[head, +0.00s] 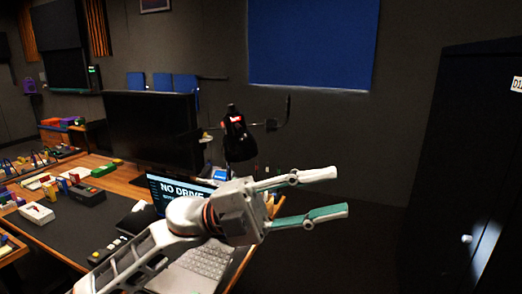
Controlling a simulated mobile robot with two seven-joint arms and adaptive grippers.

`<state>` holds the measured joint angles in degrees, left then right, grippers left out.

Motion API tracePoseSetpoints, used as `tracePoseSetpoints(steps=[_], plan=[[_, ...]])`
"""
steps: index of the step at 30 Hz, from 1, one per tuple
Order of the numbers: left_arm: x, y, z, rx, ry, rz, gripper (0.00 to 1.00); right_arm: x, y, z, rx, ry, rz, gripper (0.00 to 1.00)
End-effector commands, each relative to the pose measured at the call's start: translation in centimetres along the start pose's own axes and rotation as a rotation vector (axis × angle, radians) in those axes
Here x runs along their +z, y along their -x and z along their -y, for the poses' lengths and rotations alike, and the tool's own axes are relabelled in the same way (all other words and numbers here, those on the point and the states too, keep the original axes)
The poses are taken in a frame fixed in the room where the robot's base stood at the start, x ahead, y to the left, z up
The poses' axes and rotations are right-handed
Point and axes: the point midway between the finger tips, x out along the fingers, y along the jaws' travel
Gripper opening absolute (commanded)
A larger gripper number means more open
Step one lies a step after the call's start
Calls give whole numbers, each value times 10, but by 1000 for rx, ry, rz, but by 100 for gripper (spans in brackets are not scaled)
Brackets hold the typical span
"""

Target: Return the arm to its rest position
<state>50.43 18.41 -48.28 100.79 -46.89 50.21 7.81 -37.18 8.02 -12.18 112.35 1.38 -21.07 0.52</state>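My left gripper (325,195) is raised in the middle of the head view. Its two fingers, with white and green parts, are spread apart and point right. Nothing is between them. The white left arm comes in from the bottom left and passes in front of a laptop. My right gripper is not in the head view.
An open laptop (205,262) reading "NO DRIVE" stands on the wooden desk (45,232), partly hidden behind my arm. A monitor (150,128), a black device with a red light (236,135) and a white box (37,214) are nearby. A dark cabinet (465,150) stands at right.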

Motion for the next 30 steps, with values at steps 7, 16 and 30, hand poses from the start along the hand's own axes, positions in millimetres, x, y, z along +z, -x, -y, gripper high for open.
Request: tracePoseSetpoints(steps=[7,16,30], plan=[[48,66,-27,-305,175,304,33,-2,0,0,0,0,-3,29],[86,189,-115,-561,420,755,33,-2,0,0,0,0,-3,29],[-17,396,-356,-678,884,1532,33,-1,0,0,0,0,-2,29]])
